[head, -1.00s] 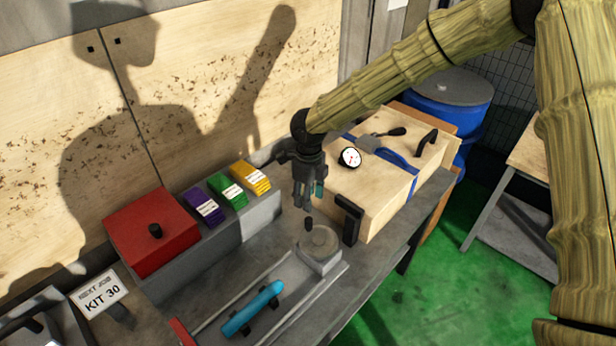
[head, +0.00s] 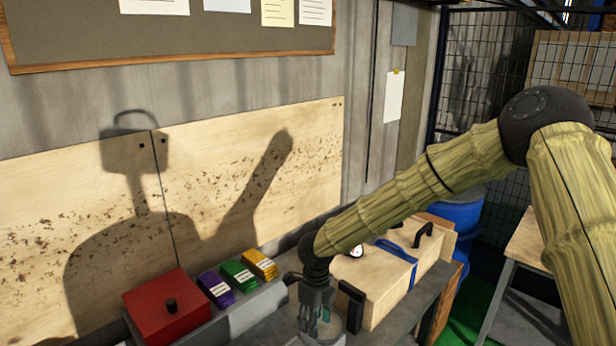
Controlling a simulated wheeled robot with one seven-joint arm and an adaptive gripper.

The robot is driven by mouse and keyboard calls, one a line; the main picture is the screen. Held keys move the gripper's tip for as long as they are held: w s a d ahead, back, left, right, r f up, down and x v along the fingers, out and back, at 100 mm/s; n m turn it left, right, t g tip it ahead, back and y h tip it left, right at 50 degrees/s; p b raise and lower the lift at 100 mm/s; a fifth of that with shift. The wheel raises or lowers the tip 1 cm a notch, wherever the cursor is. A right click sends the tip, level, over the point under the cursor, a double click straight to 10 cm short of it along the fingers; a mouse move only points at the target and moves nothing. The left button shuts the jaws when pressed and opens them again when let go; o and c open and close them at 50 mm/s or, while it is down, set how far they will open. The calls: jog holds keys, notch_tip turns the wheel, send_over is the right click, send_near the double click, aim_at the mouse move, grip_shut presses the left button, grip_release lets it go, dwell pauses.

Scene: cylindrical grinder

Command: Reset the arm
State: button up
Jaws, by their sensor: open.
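My gripper (head: 314,328) points down near the bottom of the head view, at the end of my bamboo-textured arm. Its fingers are apart, and I see nothing held between them. It is in front of a round grey fixture (head: 330,340) on the bench, which it partly hides. I cannot tell whether it touches the fixture. My arm reaches in from the right, bent at a dark elbow joint.
A wooden case (head: 378,290) with black handles stands close on the right. A blue barrel (head: 462,222) is behind.

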jog(key=s+d+f+m+g+y, duration=0.1)
jog(key=s+f+m+y, duration=0.1)
jog(key=s+f+m, duration=0.9)
jog(key=s+d+f+m+g+y, duration=0.1)
jog(key=s+d+f+m+y, duration=0.1)
jog(key=s+f+m, duration=0.85)
jog(key=s+d+f+m+t+h, duration=0.1)
jog(key=s+d+f+m+h, duration=0.1)
jog(key=s+d+m, duration=0.9)
jog(key=s+d+f+m+t+h, duration=0.15)
jog(key=s+d+m, duration=0.55)
jog(key=m, duration=0.8)
notch_tip(320, 180, down, 15)
jog(key=b, duration=1.5)
jog(key=shift+h, duration=0.35)
